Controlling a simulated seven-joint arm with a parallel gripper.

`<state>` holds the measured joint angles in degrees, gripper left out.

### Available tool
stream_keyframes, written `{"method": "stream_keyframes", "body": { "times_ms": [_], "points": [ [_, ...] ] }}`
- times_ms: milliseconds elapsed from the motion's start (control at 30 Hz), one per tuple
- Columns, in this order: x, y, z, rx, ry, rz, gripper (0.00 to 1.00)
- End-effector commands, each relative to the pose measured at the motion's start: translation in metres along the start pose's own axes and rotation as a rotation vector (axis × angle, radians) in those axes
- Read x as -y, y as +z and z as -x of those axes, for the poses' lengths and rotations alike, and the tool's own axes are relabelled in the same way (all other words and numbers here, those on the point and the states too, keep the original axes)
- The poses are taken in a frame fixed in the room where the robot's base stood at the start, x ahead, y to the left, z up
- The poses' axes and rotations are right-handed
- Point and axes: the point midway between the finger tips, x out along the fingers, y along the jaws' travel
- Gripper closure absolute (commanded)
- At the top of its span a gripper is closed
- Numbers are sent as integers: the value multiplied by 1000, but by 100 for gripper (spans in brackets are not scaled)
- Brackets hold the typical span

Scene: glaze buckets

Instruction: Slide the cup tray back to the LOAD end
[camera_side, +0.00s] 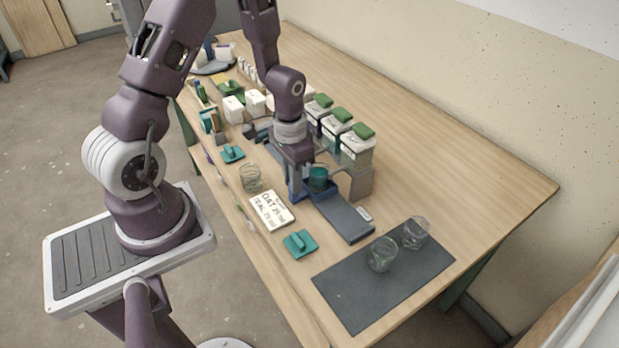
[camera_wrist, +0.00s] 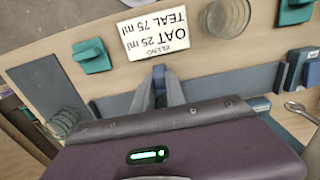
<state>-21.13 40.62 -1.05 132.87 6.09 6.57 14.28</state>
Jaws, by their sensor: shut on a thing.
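The cup tray (camera_side: 322,191) is a small dark blue carrier on a grey-blue slide rail (camera_side: 345,218). A clear cup (camera_side: 318,176) with teal liquid stands upright in it. The tray is below the row of lidded buckets, with bare rail stretching toward the dark mat. My gripper (camera_side: 299,190) is at the tray's near side, pointing down. In the wrist view my gripper (camera_wrist: 161,82) is shut on a narrow blue part of the tray, which looks like its handle. My wrist housing hides the rest of the tray and the cup there. The small rail-end label is too small to read.
Clear buckets (camera_side: 357,150) with green lids stand behind the rail. A card (camera_side: 271,211) reading OAT 25 ml, TEAL 75 ml lies in front, near a teal block (camera_side: 300,244) and an empty glass (camera_side: 250,178). Two glasses stand on the dark mat (camera_side: 350,300).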

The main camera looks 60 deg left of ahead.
Motion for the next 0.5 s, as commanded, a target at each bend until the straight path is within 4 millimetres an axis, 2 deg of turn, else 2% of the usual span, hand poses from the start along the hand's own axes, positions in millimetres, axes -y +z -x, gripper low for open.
{"method": "stream_keyframes", "body": {
  "times_ms": [500],
  "points": [
    [-48,-1,1,-3,0,-2,100]
  ]
}}
